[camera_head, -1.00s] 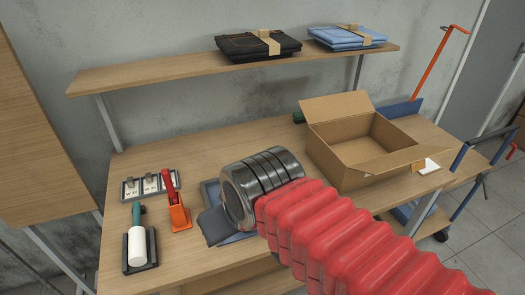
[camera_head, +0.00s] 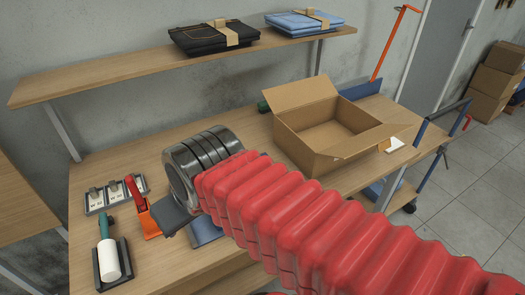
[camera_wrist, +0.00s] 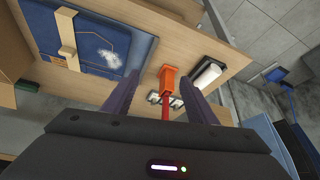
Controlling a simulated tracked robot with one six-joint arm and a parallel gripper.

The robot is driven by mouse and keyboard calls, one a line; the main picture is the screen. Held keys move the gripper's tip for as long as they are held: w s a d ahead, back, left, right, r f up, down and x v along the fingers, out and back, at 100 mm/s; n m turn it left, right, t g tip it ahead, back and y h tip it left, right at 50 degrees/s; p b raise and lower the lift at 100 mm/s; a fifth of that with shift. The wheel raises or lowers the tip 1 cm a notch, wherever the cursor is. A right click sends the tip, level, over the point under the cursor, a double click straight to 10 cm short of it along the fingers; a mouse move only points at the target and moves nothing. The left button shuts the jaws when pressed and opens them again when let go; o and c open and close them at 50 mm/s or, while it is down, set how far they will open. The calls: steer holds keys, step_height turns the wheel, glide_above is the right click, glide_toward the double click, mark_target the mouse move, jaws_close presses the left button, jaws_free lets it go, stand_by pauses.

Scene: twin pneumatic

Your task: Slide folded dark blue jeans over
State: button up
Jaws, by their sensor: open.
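The folded dark blue jeans (camera_wrist: 120,42), with a tan band, orange stitching and a whitish patch, lie on the wooden workbench (camera_wrist: 204,48) in the wrist view. In the head view only a blue edge (camera_head: 206,233) shows below my gripper; my arm hides the rest. My gripper (camera_wrist: 158,80) is open, its two dark fingers apart and nothing held between them. In the wrist view the fingers point toward the bench beside the jeans, with the orange tool between them in the picture. I cannot tell whether a finger touches the jeans.
The orange-red tool (camera_head: 144,215), a white roller on a dark tray (camera_head: 112,262) and small switch blocks (camera_head: 115,192) stand left. An open cardboard box (camera_head: 345,150) stands right. A shelf (camera_head: 125,75) above holds black folded jeans (camera_head: 205,38) and light blue folded jeans (camera_head: 300,23).

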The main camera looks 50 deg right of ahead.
steer(key=w+d+m, duration=0.1)
steer(key=w+d, duration=0.1)
steer(key=d, duration=1)
steer(key=w+d+m+g+h, duration=0.1)
steer(key=w+d+m, duration=0.1)
steer(key=d, duration=1)
steer(key=shift+d+f, duration=0.25)
steer(key=shift+f, duration=0.1)
steer(key=shift+s, duration=0.1)
steer(key=x, duration=1.3)
steer(key=shift+d+f, duration=0.15)
steer(key=shift+f, duration=0.3)
jaws_close()
